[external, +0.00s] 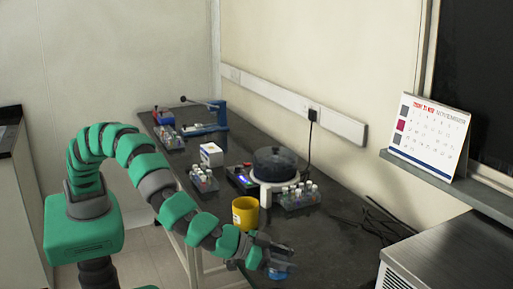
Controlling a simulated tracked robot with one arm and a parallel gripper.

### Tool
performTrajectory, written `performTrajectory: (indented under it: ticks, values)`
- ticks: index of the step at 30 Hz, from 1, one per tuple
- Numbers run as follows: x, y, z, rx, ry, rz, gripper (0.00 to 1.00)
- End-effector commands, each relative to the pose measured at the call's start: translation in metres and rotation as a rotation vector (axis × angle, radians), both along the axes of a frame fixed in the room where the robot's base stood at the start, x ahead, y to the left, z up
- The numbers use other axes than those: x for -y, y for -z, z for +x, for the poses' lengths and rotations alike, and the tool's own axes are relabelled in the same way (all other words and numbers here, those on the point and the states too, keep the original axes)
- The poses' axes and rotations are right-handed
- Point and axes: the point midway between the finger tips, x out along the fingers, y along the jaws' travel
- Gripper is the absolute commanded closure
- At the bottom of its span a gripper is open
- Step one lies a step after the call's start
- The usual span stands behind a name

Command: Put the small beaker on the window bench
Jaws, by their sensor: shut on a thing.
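My gripper (283,256) is at the lower middle, at the near edge of the long dark bench (335,238). It is shut on a small bluish thing (279,273), which shows just below the fingers. The jaws partly hide it, so I cannot tell for sure that it is the small beaker. No other clear small beaker shows. A yellow cup (245,213) stands upright on the bench behind my gripper. The dark window (487,90) is at the upper right, above a narrow sill; I cannot tell which surface is the window bench.
A dark round-lidded device (276,164) stands behind the yellow cup. Vial racks (299,195) (204,179) and a white box (211,154) stand near it. A calendar (430,135) stands on the sill. A grey vented unit (450,255) fills the lower right. Bench space right of the vials is fairly clear, with cables.

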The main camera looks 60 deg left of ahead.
Motion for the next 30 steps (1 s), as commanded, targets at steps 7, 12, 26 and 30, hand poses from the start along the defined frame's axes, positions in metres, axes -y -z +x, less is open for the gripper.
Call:
performTrajectory:
  ticks: [7, 12, 26, 30]
  values:
    - [0.008, 0.002, 0.007, 0.002, -0.001, 0.001, 0.75]
    - [0.008, 0.017, 0.006, -0.001, -0.002, 0.001, 0.75]
    - [0.008, 0.036, 0.007, 0.001, -0.001, 0.000, 0.75]
    - [0.008, 0.038, 0.007, 0.000, -0.001, 0.000, 0.39]
